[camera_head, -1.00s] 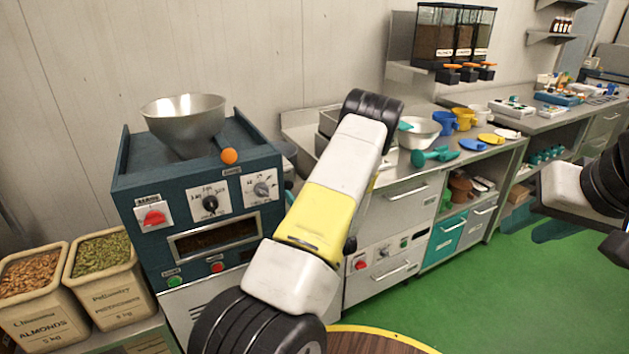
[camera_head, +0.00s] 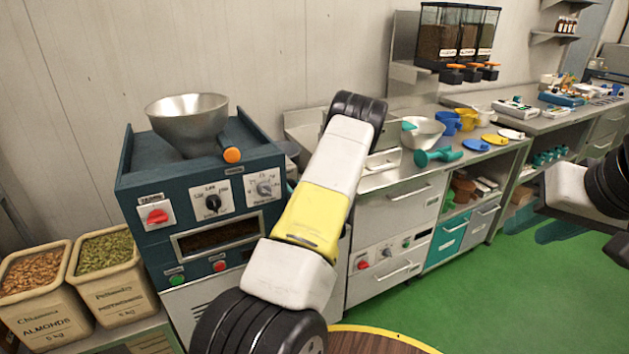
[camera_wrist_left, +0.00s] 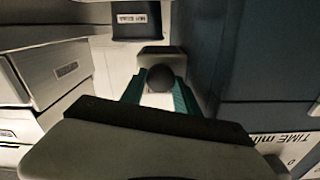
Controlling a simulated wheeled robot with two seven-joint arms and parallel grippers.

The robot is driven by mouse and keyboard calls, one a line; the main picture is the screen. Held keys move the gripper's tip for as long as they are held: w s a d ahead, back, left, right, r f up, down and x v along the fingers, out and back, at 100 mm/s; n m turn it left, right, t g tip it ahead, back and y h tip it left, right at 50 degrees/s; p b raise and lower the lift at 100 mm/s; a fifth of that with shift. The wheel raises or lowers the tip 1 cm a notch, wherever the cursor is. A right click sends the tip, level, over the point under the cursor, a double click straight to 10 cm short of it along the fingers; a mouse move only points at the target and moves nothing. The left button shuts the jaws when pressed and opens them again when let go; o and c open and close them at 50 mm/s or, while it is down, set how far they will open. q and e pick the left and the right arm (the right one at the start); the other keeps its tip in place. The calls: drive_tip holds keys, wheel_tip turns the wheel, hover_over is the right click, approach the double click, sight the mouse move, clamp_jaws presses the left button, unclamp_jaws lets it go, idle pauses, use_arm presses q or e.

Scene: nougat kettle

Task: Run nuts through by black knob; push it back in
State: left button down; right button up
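The dark teal machine (camera_head: 150,190) with a steel hopper (camera_head: 188,122) stands at the left in the head view. In the left wrist view a round black knob (camera_wrist_left: 160,78) sits straight ahead, in front of a small grey block. My left gripper (camera_wrist_left: 160,92) has its teal fingers on either side of the knob, with a gap between them; contact cannot be made out. In the head view my left arm hides this gripper and the knob.
An almond bin (camera_head: 38,318) and a pistachio bin (camera_head: 112,298) stand left of the machine. The counter (camera_head: 398,175) holds a bowl, a teal scoop (camera_head: 437,157) and mugs. Dispensers (camera_head: 458,32) hang above it. The green floor (camera_head: 480,300) is clear at right.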

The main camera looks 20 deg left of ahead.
use_arm(q)
drive_tip(key=shift+v, duration=2.95)
drive_tip(key=shift+f, duration=0.1)
drive_tip(key=c, duration=1.2)
unclamp_jaws()
drive_tip(key=shift+d, duration=0.1)
drive_tip(key=shift+v, duration=3.95)
